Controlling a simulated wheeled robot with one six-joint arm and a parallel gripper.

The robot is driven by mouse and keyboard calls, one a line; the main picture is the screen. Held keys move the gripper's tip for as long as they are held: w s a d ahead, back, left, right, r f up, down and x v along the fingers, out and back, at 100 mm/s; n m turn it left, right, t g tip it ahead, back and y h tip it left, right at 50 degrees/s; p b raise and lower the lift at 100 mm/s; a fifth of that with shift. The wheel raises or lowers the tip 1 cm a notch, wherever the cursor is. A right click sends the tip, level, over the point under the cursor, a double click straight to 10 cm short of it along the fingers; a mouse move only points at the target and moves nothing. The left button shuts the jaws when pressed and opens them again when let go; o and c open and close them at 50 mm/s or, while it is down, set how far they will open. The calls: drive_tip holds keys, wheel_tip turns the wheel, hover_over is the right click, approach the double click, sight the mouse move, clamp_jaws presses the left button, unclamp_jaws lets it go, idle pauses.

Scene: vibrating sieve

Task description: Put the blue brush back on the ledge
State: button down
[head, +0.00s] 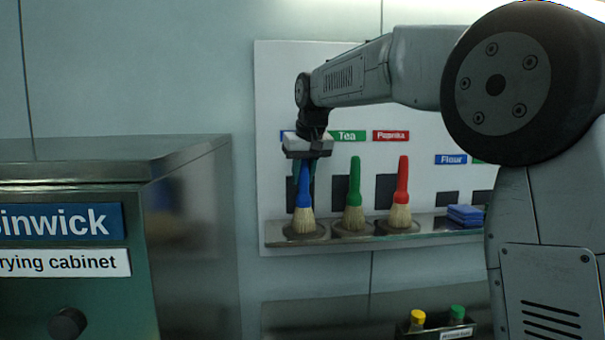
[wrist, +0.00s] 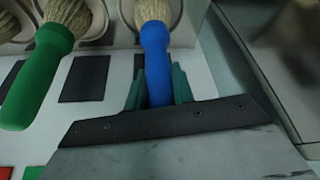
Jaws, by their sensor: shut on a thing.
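The blue brush (head: 304,193) is upright at the left end of the ledge (head: 345,241), bristles down, at its round holder. I cannot tell whether the bristles rest fully on the holder. My gripper (head: 306,172) is above it, pointing down, with its fingers shut on the blue handle. In the wrist view the blue handle (wrist: 157,62) lies between my two green fingers (wrist: 157,88), and its bristles are at the round holder.
A green brush (head: 354,184) and a red brush (head: 402,182) stand in holders to the right. Blue pads (head: 465,215) lie farther right on the ledge. A drying cabinet (head: 180,160) stands close on the left. Bottles with yellow and green caps (head: 437,318) are below.

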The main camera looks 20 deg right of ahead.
drive_tip(key=c, duration=1.2)
unclamp_jaws()
drive_tip(key=shift+r, duration=0.1)
drive_tip(key=v, duration=1.2)
drive_tip(key=s+d+f+g, duration=0.1)
drive_tip(key=s+f, duration=0.9)
drive_tip(key=s, duration=0.3)
drive_tip(key=s+f+g, duration=0.1)
drive_tip(key=s+f, duration=0.8)
drive_tip(key=s, duration=0.4)
drive_tip(key=s+d+f+g, duration=0.1)
drive_tip(key=s+f, duration=0.9)
drive_tip(key=s, duration=0.3)
drive_tip(key=shift+s+d+f+m, duration=0.3)
drive_tip(key=shift+m, duration=0.1)
